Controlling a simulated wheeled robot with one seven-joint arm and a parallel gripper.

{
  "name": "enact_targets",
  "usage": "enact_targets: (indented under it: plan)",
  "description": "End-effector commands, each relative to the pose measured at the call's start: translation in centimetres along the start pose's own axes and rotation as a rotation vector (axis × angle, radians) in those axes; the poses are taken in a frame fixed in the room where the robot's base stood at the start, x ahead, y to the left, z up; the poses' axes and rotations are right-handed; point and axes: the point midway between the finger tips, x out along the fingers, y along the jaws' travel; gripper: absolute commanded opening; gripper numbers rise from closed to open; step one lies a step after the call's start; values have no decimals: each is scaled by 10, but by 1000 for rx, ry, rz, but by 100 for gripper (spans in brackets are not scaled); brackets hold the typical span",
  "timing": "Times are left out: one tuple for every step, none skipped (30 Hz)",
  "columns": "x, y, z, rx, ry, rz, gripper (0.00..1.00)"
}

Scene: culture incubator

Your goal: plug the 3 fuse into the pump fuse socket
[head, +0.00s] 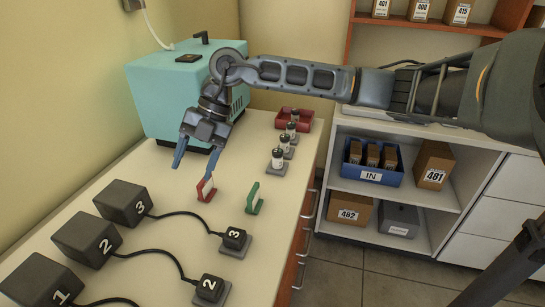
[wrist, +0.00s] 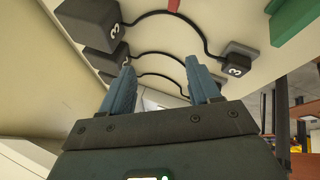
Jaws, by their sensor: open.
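A small black block marked 3 (head: 235,238) sits on a grey pad, and a cable joins it to the large black box marked 3 (head: 122,203). In the wrist view this small block (wrist: 236,66) is at the right and the box (wrist: 98,22) at upper left. My gripper (head: 192,170) is open and empty above the counter, beside the red bracket (head: 205,189). The small block is apart from it, nearer the front. I cannot tell a separate fuse or which thing is the pump fuse socket; no pump label is readable.
A green bracket (head: 253,198) stands right of the red one. A teal machine (head: 170,95) is at the back. Boxes 2 (head: 86,239) and 1 (head: 40,281) and small block 2 (head: 211,288) are in front.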

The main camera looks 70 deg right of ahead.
Motion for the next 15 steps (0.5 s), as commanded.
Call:
enact_targets:
  plan:
    - [-10,-15,17,29,-49,-38,62]
    - [-15,-24,25,47,-73,-61,62]
    - [-22,-36,37,72,-109,-91,62]
    - [-29,-45,45,90,-135,-112,62]
    - [-34,-54,53,108,-158,-134,62]
    - [-43,-66,63,133,-193,-162,62]
    - [-49,-75,70,151,-217,-183,62]
    - [-55,-84,77,168,-240,-202,62]
    - [-64,-95,86,192,-271,-227,62]
    - [-70,-104,91,208,-291,-245,62]
    - [-76,-111,96,223,-311,-262,62]
    - [-83,-121,102,243,-336,-281,62]
    - [-88,-127,106,257,-352,-295,62]
    - [-93,-133,110,268,-367,-308,62]
    - [-98,-140,114,282,-383,-323,62]
